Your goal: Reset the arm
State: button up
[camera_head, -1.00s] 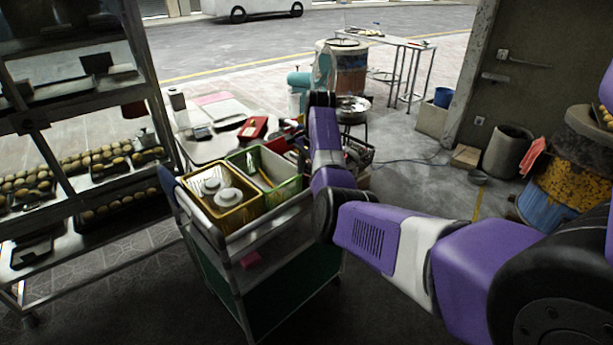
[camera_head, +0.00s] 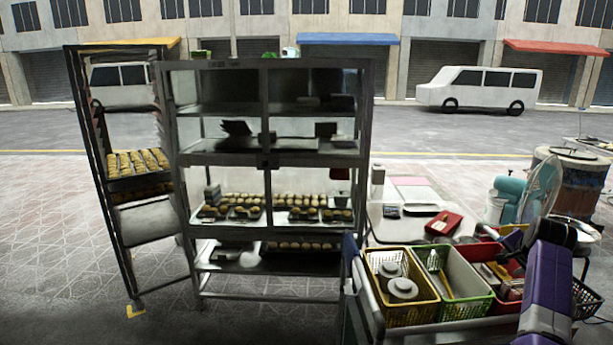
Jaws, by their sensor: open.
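My arm (camera_head: 549,275) shows at the right edge, its purple and grey links rising in front of the baskets on the cart. The arm's end, with my gripper (camera_head: 514,239), is small and dark above the red basket. It is open by what I can tell, and I see nothing held in it. The fingers are hard to make out against the clutter, and part of the hand is hidden behind the arm's own links.
A metal cart (camera_head: 450,328) carries a yellow basket (camera_head: 402,309), a green basket (camera_head: 456,310) and a red basket (camera_head: 488,252). A glass cabinet (camera_head: 265,160) with trays of buns stands left of centre, beside a tall rack (camera_head: 97,170). The paving at lower left is clear.

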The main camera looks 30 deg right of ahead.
jog(key=s+a+f+n+t+h, duration=0.15)
jog(key=a+n+t, duration=0.45)
jog(key=a, duration=1.3)
jog(key=s+a+f+n+t+h, duration=0.1)
jog(key=s+a+f+n+t, duration=0.4)
jog(key=a, duration=1.3)
jog(key=s+a+r+n+y, duration=0.1)
jog(key=s+a+n+y, duration=0.2)
jog(key=s+a, duration=0.4)
jog(key=s+a+r+n+y, duration=0.2)
jog(key=s+a, duration=0.5)
jog(key=a, duration=0.4)
jog(key=s+a+r+n+g+y, duration=0.1)
jog(key=s+a+n+y, duration=0.3)
jog(key=s+a, duration=0.3)
jog(key=shift+s+a+r+y, duration=0.25)
jog(key=shift+a+r+y, duration=0.1)
jog(key=shift+a, duration=0.75)
